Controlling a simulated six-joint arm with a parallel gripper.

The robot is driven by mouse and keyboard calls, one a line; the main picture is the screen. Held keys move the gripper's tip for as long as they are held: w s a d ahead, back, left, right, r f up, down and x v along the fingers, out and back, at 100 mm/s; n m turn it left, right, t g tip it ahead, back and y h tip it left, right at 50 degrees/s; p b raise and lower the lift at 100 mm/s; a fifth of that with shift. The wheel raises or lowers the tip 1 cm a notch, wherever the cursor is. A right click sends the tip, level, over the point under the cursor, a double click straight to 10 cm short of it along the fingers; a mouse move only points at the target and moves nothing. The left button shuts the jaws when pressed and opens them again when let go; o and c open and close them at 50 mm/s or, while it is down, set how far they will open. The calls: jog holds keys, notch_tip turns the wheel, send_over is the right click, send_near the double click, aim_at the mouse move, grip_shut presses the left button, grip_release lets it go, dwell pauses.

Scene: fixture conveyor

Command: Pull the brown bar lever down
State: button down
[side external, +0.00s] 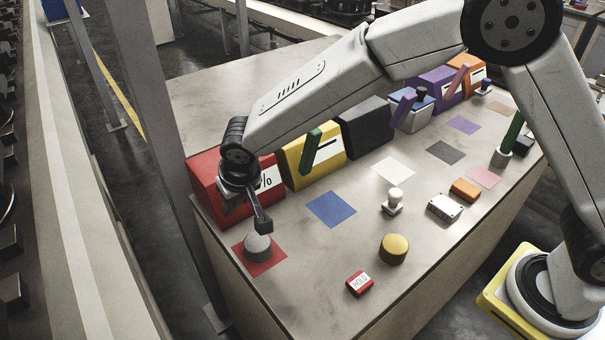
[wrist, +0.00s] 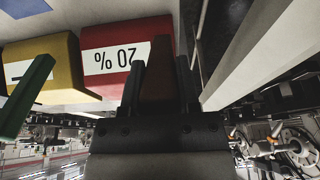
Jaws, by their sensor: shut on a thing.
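In the wrist view, a dark brown bar lever (wrist: 156,72) stands between the two fingers of my gripper (wrist: 158,85), in front of the red box (wrist: 101,85) with a white percent label. My gripper is shut on this bar. In the side view, my gripper (side external: 262,222) is at the front of the red box (side external: 207,180), with its dark fingers slanting down above the table. The lever is hard to tell apart from the dark fingers there, and its pivot is hidden.
A grey knob on a red mat (side external: 270,268) lies just below my gripper. The yellow box (side external: 322,163) with a green lever (side external: 312,138) stands beside the red box. A black box (side external: 366,125) and several other lever boxes continue along the row. A metal post (side external: 150,110) stands close at left.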

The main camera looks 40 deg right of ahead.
jog(key=shift+s+f+t, duration=0.55)
jog(key=shift+s+t, duration=0.15)
jog(key=shift+t, duration=0.3)
jog(key=shift+s+f, duration=0.1)
jog(key=shift+f, duration=0.05)
jog(key=shift+c, duration=1.6)
grip_release()
jog(key=shift+s, duration=0.1)
jog(key=v, duration=0.7)
jog(key=shift+s+r, duration=0.2)
jog(key=shift+r, duration=0.1)
